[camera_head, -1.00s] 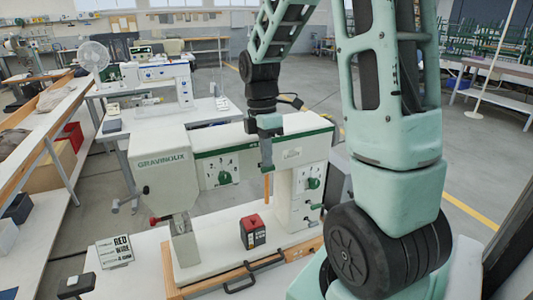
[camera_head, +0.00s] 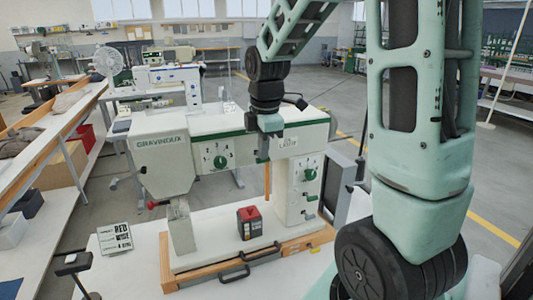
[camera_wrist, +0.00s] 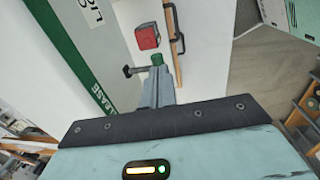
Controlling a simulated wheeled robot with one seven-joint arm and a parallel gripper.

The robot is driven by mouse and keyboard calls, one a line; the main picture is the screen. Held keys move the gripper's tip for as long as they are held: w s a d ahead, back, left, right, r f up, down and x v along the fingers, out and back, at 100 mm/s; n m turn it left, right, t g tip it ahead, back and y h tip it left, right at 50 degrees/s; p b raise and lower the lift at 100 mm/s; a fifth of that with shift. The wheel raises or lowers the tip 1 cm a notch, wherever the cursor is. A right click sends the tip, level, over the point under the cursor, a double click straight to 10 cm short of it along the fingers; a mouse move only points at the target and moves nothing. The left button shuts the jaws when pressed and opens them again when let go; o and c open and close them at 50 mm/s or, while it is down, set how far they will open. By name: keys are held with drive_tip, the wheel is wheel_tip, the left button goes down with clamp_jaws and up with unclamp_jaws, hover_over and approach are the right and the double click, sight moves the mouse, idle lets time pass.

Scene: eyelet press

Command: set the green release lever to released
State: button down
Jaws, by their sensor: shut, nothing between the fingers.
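The press (camera_head: 165,165), white with a green stripe, stands on a white base. My gripper (camera_head: 264,153) is shut at the front of its upper arm, by the green stripe. In the wrist view, my closed fingertips (camera_wrist: 157,80) are beside a small green cylinder (camera_wrist: 158,58) and a dark rod with a round end (camera_wrist: 134,70). This looks like the release lever, but I cannot tell its setting or whether I touch it. A partly hidden label on the green stripe (camera_wrist: 88,75) ends in "EASE". In the head view my gripper hides that spot.
A green dial (camera_head: 220,161) is left of my gripper, and another green knob (camera_head: 309,174) is on the right column. A red and black box (camera_head: 250,222) stands on the base below. A sign (camera_head: 115,238) stands at the left. A black handle (camera_head: 234,273) is at the front edge.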

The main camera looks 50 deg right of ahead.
drive_tip(key=shift+s+a+f+t+b, duration=0.15)
drive_tip(key=shift+s+f+t+b, duration=0.15)
drive_tip(key=shift+f+t+b, duration=0.25)
drive_tip(key=shift+r, duration=0.1)
drive_tip(key=shift+r+p, duration=0.7)
drive_tip(key=shift+p, duration=0.15)
drive_tip(key=shift+r, duration=0.1)
